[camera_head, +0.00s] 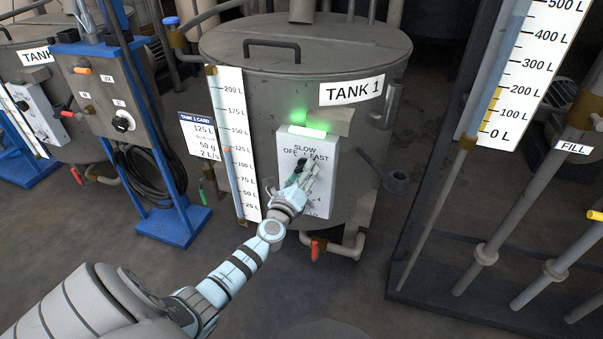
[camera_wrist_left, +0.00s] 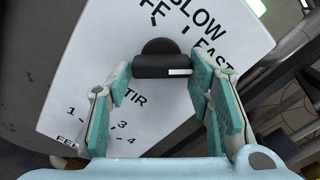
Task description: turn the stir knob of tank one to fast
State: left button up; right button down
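The tank one control box (camera_head: 290,150) is a white panel on the front of the grey tank (camera_head: 340,60), under a lit green lamp (camera_head: 307,131). It carries OFF, SLOW and FAST lettering. In the left wrist view, the black stir knob (camera_wrist_left: 162,60) has a white mark on its right half, pointing toward the FAST side. Whether it lines up with the FAST tick I cannot tell. My left gripper (camera_head: 303,177) is at the panel with fingers apart, one at either end of the knob (camera_wrist_left: 160,75). Contact is unclear. My right gripper is out of view.
A second control box on a blue stand (camera_head: 105,95) with a coiled black hose stands left. A level gauge (camera_head: 235,140) and tank card (camera_head: 198,135) are beside the panel. A red-handled valve (camera_head: 315,250) is below. A dark frame with pipes (camera_head: 520,220) is at right.

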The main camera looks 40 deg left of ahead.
pick_arm(q)
jog(key=shift+o, duration=1.1)
jog(key=v, duration=1.2)
